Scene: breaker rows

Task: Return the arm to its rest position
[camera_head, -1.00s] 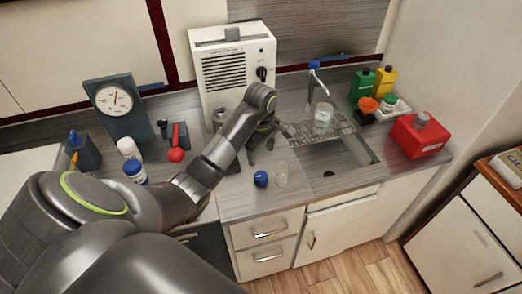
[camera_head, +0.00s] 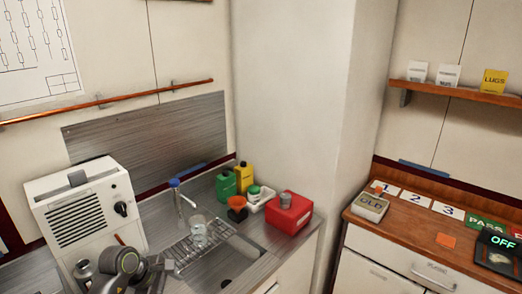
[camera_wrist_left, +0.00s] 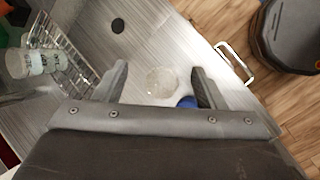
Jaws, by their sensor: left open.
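My left arm (camera_head: 125,266) shows at the bottom left of the head view, in front of the white box-shaped device; its fingertips cannot be made out there. In the left wrist view my left gripper (camera_wrist_left: 160,71) is open with nothing between its fingers. Beyond the fingers, a clear round glass (camera_wrist_left: 161,81) stands on the steel counter. A blue cap (camera_wrist_left: 187,102) shows beside it, partly hidden by a finger. My right gripper is in neither view.
The white device (camera_head: 85,207) stands behind my arm. A glass beaker (camera_head: 198,231) stands on the wire rack by the sink. Green (camera_head: 226,185) and yellow (camera_head: 244,177) bottles and a red container (camera_head: 288,213) are farther right. A wooden-topped cabinet (camera_head: 395,235) stands at right.

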